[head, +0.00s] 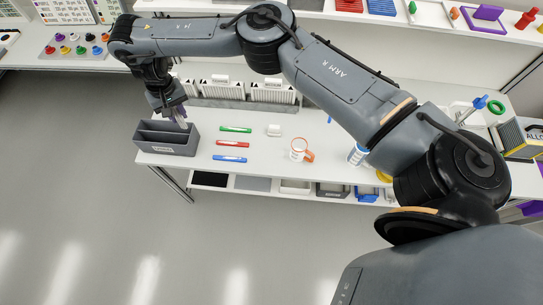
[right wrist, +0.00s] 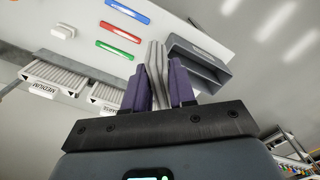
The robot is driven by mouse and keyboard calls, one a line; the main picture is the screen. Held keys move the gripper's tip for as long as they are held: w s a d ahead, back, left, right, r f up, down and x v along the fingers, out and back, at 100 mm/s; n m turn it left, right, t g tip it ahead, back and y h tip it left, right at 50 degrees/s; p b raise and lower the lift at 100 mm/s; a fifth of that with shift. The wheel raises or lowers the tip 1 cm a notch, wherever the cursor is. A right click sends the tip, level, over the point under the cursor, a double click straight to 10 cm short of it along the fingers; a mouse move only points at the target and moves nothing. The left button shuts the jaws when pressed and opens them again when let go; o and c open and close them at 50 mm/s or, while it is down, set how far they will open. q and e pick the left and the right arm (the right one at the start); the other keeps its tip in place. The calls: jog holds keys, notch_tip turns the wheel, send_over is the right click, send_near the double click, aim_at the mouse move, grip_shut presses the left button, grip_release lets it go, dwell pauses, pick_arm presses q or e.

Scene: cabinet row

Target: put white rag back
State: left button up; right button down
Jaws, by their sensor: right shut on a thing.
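The right gripper (head: 180,116) is at the left end of the white bench, just above the dark grey open bin (head: 167,148). In the right wrist view its purple-padded fingers (right wrist: 159,76) are shut on a thin, folded pale cloth, which looks like the white rag (right wrist: 154,58). The rag points toward the grey bin (right wrist: 200,62); whether it touches or enters the bin I cannot tell. The left gripper is not in view.
Green (head: 236,129), red (head: 231,143) and blue (head: 230,158) markers lie right of the bin, near a small white block (head: 274,130) and a white mug with orange handle (head: 298,149). White labelled boxes (head: 272,90) stand behind. Bare bench lies between the markers and mug.

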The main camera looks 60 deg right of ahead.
jog(key=s+d+f+m, duration=0.4)
jog(key=s+d+f, duration=0.45)
jog(key=d, duration=0.35)
jog(key=s+d+f+m, duration=0.3)
jog(key=s+d+f, duration=0.5)
jog(key=d, duration=0.4)
jog(key=s+d+f, duration=0.1)
jog(key=s+f, duration=0.3)
jog(key=s, duration=0.6)
jog(key=shift+m, duration=0.3)
jog(key=a+f, duration=0.2)
jog(key=a, duration=0.1)
jog(key=w+a+f, duration=0.1)
jog(key=a+f, duration=0.1)
jog(key=a, duration=0.2)
jog(key=w+a+f, duration=0.1)
jog(key=a+f, duration=0.2)
jog(key=shift+w+a+b, duration=0.2)
jog(key=shift+w+b, duration=0.05)
jog(key=shift+b, duration=0.1)
jog(key=shift+f+b, duration=0.9)
jog(key=shift+f, duration=1.15)
jog(key=c, duration=0.9)
grip_release()
